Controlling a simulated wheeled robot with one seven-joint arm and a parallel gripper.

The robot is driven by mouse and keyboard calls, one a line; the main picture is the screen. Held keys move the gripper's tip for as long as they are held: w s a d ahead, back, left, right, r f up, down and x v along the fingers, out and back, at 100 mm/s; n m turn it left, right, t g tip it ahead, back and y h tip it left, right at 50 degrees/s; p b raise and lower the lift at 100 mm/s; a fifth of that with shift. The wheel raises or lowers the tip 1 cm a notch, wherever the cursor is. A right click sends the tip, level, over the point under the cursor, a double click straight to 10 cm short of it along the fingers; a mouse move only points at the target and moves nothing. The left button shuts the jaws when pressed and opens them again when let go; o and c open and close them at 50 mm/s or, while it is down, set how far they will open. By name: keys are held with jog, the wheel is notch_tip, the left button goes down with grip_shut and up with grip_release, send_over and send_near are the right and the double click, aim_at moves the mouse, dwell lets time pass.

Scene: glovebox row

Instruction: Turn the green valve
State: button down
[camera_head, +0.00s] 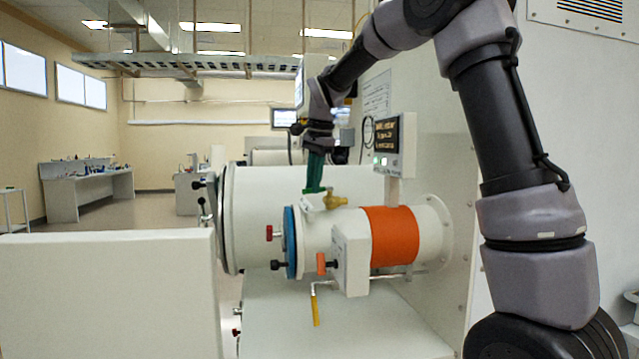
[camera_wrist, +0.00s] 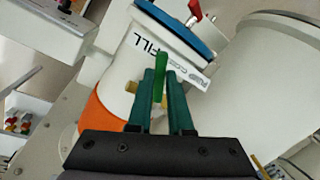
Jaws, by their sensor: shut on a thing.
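The green valve has a bright green lever handle (camera_wrist: 161,60) and a brass body (camera_head: 335,201) on top of the small white cylindrical chamber (camera_head: 345,222). My gripper (camera_head: 315,178) reaches down from above with dark green fingers. In the wrist view my gripper (camera_wrist: 159,88) has its fingers on both sides of the green handle and is shut on it. The handle's tip sticks out past the fingertips. Part of the brass body shows beside the fingers in the wrist view (camera_wrist: 128,87); the rest is hidden behind them. A "FILL" label is on the chamber near the handle.
The chamber has an orange band (camera_head: 391,236), a blue door ring (camera_head: 290,242) and red knobs. A yellow-handled lever (camera_head: 315,306) hangs below. A display box (camera_head: 394,145) stands behind the chamber, right of my gripper. A larger white cylinder (camera_head: 250,200) lies behind.

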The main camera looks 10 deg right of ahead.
jog(key=w+m, duration=0.1)
jog(key=m, duration=0.1)
jog(key=w+a+m, duration=0.1)
jog(key=w+m+h, duration=0.1)
jog(key=m, duration=0.1)
jog(key=shift+a+m, duration=0.2)
jog(key=shift+m, duration=0.1)
jog(key=w+m, duration=0.1)
jog(key=m, duration=0.1)
jog(key=shift+w+m, duration=0.2)
jog(key=shift+m, duration=0.1)
jog(key=w+m, duration=0.1)
jog(key=w+m+h, duration=0.1)
jog(key=m, duration=0.1)
jog(key=shift+d+m, duration=0.15)
jog(key=shift+m, duration=0.15)
jog(key=m, duration=0.1)
jog(key=w+m, duration=0.1)
jog(key=shift+w+d+m+h, duration=0.15)
jog(key=shift+d+m+h, duration=0.15)
jog(key=shift+d+m, duration=0.1)
jog(key=shift+w+d+m+g+h, duration=0.2)
jog(key=shift+w+d+m, duration=0.4)
jog(key=shift+m, duration=0.95)
jog(key=shift+w+d+m+g+h, duration=0.1)
jog(key=shift+w+d+m+g, duration=0.2)
jog(key=shift+d+m, duration=0.9)
jog(key=shift+w+d+m+g+h, duration=0.1)
jog(key=shift+w+d+m+g, duration=0.25)
jog(key=shift+m, duration=1.6)
